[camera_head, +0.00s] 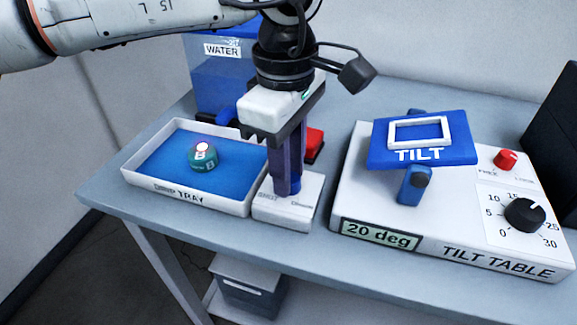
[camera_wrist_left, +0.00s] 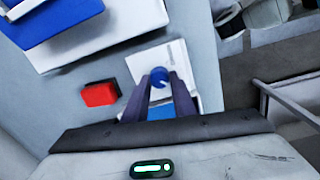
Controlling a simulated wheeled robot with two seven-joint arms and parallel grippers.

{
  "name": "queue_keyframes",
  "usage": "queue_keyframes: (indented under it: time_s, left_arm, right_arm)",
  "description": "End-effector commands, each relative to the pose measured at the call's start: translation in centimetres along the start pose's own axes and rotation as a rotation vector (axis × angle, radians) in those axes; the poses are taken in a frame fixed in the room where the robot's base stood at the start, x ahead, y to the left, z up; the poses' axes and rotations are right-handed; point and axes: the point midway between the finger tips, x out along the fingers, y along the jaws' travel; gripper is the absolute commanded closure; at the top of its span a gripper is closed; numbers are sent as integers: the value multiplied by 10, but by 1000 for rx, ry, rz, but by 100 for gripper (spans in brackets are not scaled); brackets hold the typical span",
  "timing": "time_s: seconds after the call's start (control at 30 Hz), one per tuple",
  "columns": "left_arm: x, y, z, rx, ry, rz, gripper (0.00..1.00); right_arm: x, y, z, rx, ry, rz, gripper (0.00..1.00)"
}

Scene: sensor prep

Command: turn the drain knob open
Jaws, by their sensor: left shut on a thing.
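The blue drain knob (camera_wrist_left: 159,78) sits on a small white box (camera_head: 287,211) at the front of the table, between the tray and the tilt table. My left gripper (camera_head: 287,188) points straight down over this box. Its two dark fingers are shut on the knob, one on either side, as the left wrist view (camera_wrist_left: 159,85) shows. In the head view the fingers hide most of the knob. The small print on the box is too blurred to read for certain. My right gripper is not in view.
A white-rimmed blue tray (camera_head: 185,197) holds a round green sensor (camera_head: 204,158). A water tank (camera_head: 219,82) stands behind. A red block (camera_head: 314,144) is close behind the box. The tilt table (camera_head: 385,222), reading 20 deg, stands at right with a black dial (camera_head: 525,214).

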Motion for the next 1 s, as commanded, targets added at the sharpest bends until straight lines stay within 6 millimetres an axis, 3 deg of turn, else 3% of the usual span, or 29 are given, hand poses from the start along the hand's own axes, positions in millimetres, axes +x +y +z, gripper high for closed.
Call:
queue_keyframes:
  time_s: [0.37, 1.0]
  left_arm:
    - [1, 0, 1, -206, 7, 2, 98]
    - [1, -1, 2, -812, 32, 2, 98]
  right_arm:
    - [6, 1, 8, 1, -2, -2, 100]
    - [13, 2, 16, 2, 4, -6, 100]
